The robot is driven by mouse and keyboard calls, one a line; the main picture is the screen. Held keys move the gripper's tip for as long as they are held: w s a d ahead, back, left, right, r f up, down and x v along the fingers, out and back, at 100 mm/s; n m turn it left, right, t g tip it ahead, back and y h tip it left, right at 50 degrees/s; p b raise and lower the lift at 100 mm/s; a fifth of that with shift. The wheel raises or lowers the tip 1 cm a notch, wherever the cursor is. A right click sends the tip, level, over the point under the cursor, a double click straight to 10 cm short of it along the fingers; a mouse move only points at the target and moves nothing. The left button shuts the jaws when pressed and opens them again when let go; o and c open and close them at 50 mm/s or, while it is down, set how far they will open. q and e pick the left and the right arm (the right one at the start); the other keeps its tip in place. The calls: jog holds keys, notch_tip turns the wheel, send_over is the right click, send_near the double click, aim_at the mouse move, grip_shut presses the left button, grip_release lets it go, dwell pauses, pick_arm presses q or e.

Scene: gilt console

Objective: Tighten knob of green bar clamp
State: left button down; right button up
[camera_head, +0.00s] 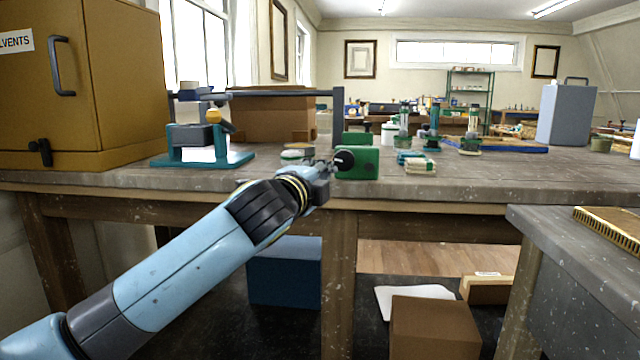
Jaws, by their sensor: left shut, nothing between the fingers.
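The green bar clamp (359,166) stands near the front edge of the grey workbench, right of centre. It shows as a green block with a black round knob (343,160) on its left side. My left arm reaches up from the lower left, and my left gripper (326,170) is at the bench edge, just left of the knob. The fingers are shut with nothing between them. They look very close to the knob; I cannot tell whether they touch it. My right gripper is not in view.
A teal-based stand (240,158) is left on the workbench (480,179), beside a brown solvents cabinet (125,80). Small white-green blocks (420,166) lie right of the clamp. A grey side table (540,222) is at the right. A brown box (435,328) sits below.

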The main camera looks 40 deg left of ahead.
pick_arm(q)
jog(key=shift+w+a+r, duration=0.2)
jog(key=shift+w+a, duration=0.3)
jog(key=shift+w, duration=0.2)
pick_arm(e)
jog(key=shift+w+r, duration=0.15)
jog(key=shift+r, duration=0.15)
pick_arm(q)
jog(key=shift+w, duration=0.1)
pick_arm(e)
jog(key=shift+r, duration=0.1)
pick_arm(q)
jog(key=shift+r+p, duration=0.2)
jog(key=shift+p, duration=0.35)
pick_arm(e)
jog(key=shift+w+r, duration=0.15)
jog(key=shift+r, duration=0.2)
pick_arm(q)
jog(key=shift+r+p, duration=1.2)
jog(key=shift+p, duration=1.35)
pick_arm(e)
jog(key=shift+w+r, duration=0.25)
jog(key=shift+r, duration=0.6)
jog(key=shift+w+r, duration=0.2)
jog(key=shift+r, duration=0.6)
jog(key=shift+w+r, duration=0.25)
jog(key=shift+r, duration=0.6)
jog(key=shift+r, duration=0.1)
